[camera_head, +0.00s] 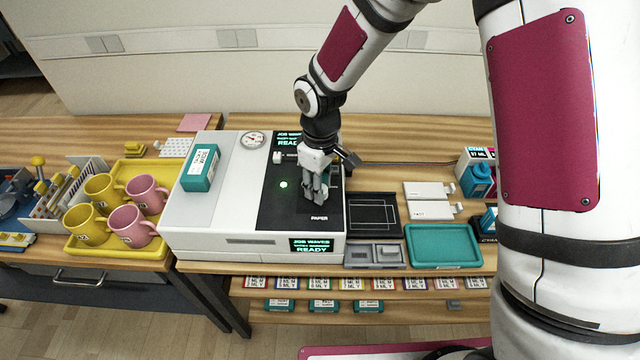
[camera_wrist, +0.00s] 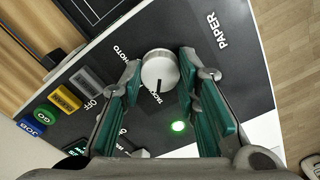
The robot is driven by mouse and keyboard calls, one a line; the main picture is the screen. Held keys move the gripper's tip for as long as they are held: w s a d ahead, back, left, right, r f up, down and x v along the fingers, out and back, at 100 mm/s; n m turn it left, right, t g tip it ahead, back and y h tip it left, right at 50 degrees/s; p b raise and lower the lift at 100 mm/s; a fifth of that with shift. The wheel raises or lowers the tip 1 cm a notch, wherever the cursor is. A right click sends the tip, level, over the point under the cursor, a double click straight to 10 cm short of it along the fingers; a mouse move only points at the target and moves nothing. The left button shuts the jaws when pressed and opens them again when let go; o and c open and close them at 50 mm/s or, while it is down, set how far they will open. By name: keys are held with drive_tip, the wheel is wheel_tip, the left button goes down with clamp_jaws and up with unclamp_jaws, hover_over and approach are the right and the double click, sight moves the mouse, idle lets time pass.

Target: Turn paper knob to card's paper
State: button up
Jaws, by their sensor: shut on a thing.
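The paper knob (camera_wrist: 160,70) is a round white dial on the black panel of the white printer (camera_head: 205,225), beside the word PAPER. Its dark pointer line faces the lower edge of the wrist view, towards a partly hidden label. Another label, partly hidden, ends in OTO. My gripper (camera_wrist: 162,64) has its green-padded fingers on both sides of the knob, closed on it. In the head view my gripper (camera_head: 318,198) points down at the panel and hides the knob. White cards (camera_head: 428,190) lie right of the printer; their print is too small to read.
A teal box (camera_head: 201,168) sits on the printer's left top. A yellow tray (camera_head: 80,248) with yellow and pink mugs stands at left. A teal tray (camera_head: 443,262) is at right. Yellow and green buttons (camera_wrist: 66,98) and a lit green lamp (camera_wrist: 178,126) are near the knob.

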idle(0.4)
drive_tip(key=o, duration=1.2)
drive_tip(key=shift+c, duration=0.2)
drive_tip(key=shift+r, duration=0.1)
wheel_tip(320, 180, up, 12)
